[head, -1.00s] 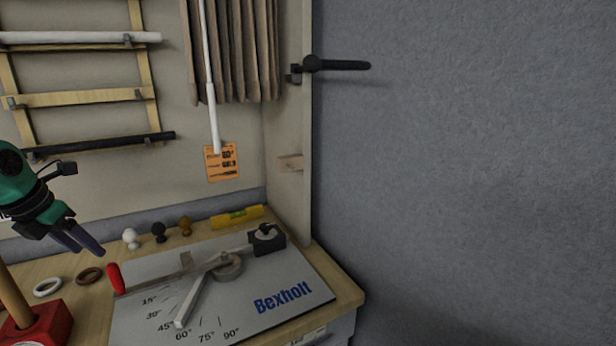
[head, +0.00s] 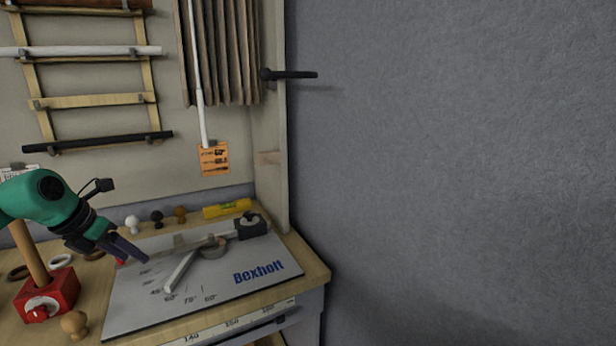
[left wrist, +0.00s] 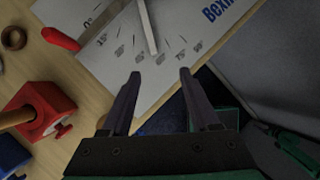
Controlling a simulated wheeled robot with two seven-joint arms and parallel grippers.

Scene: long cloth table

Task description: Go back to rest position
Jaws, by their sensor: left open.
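My left gripper (head: 132,250) is in the head view at the left, above the left edge of the grey angle board. In the left wrist view its two fingers (left wrist: 160,82) stand apart with nothing between them. The board (head: 240,293) carries degree marks, a swinging arm and the word Bexholt. It also shows in the left wrist view (left wrist: 165,80). My right gripper is not in the head view.
A red block (head: 62,290) with a wooden post stands at the left, with rings behind it. Several small knobs and a yellow level (head: 228,208) line the table's back. A grey wall (head: 450,170) fills the right. A wooden knob (head: 75,325) stands near the front.

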